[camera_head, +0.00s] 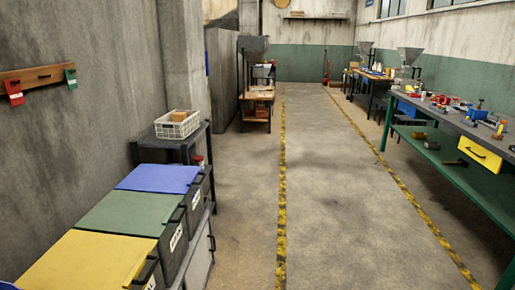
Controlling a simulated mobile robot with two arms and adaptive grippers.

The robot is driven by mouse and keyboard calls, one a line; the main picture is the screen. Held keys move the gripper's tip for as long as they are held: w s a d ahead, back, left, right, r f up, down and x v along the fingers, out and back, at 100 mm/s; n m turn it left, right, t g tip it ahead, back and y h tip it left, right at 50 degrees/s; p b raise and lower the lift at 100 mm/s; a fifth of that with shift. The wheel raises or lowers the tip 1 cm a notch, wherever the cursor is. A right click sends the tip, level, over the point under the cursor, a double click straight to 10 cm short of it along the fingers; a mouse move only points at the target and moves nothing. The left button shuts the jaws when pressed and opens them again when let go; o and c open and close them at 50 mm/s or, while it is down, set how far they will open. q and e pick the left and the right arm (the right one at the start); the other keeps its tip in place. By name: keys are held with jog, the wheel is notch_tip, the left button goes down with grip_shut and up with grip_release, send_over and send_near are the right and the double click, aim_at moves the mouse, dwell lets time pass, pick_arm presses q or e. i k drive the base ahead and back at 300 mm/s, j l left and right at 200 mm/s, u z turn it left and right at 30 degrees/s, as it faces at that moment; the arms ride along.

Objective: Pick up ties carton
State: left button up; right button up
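I cannot make out a carton marked as ties from here. Neither of my grippers shows in the head view.
Bins with yellow (85,262), green (118,214) and blue (158,178) lids stand along the left wall. A cluttered workbench (445,120) runs along the right. The concrete floor (335,200) between the yellow lines is clear. A wooden table (257,95) stands further back.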

aim_at(177, 117)
jog(key=i, duration=1.7)
jog(key=i+u, duration=0.2)
jog(key=i, duration=0.2)
jog(key=i+l+u, duration=0.2)
jog(key=i, duration=0.25)
jog(key=i+l+u, duration=0.25)
jog(key=i, duration=0.15)
jog(key=i+l+u, duration=0.2)
jog(key=i, duration=0.2)
